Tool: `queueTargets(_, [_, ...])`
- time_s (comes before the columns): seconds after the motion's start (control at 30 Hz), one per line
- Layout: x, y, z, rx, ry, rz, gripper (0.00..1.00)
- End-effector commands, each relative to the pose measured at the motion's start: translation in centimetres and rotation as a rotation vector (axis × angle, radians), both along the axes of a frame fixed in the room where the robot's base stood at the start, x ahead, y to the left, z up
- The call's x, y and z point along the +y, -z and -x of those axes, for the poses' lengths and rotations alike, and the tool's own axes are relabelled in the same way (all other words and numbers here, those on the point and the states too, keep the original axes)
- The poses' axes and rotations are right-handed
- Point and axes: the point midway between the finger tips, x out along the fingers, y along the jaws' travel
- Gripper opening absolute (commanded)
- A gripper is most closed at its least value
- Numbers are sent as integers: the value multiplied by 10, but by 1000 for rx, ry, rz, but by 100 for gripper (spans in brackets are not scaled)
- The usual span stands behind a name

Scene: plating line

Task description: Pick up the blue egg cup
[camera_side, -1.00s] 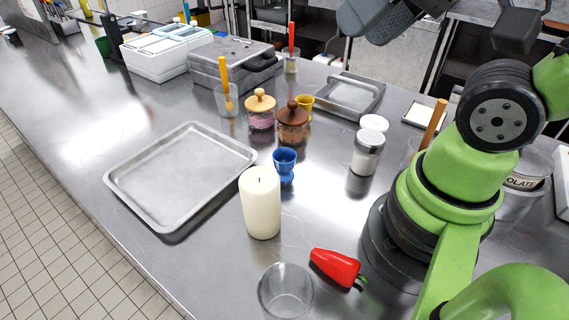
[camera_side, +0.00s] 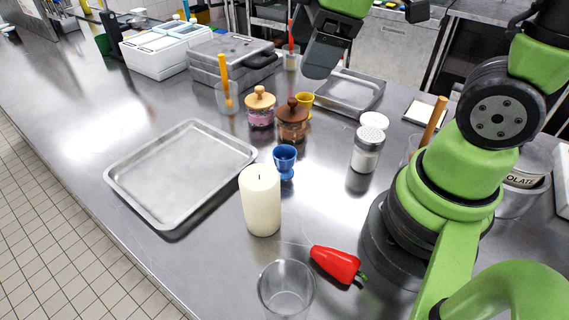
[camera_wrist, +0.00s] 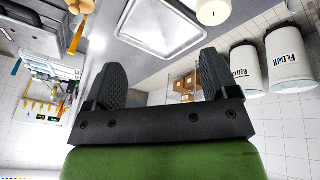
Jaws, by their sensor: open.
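The blue egg cup (camera_side: 285,161) stands upright on the steel counter in the side view, just behind the white candle (camera_side: 261,200). I cannot make it out in the wrist view. My gripper (camera_side: 318,68) is high above the counter, behind and to the right of the egg cup in the side view, well apart from it. In the wrist view my gripper (camera_wrist: 163,75) shows two dark fingers spread wide with nothing between them.
An empty steel tray (camera_side: 128,202) lies left of the egg cup. Two lidded jars, pink (camera_side: 261,117) and brown (camera_side: 292,129), and a yellow cup (camera_side: 304,104) stand behind it. A salt shaker (camera_side: 366,152) is right; a red pepper (camera_side: 334,264) and glass (camera_side: 286,291) are in front.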

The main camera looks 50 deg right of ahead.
Motion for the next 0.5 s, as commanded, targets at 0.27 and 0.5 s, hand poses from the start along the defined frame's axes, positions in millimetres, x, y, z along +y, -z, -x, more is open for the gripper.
queueTargets(0.27, [-10, 83, -43, 171, -898, 257, 80])
queueTargets(0.5, [-13, 129, -52, 223, -1352, 303, 80])
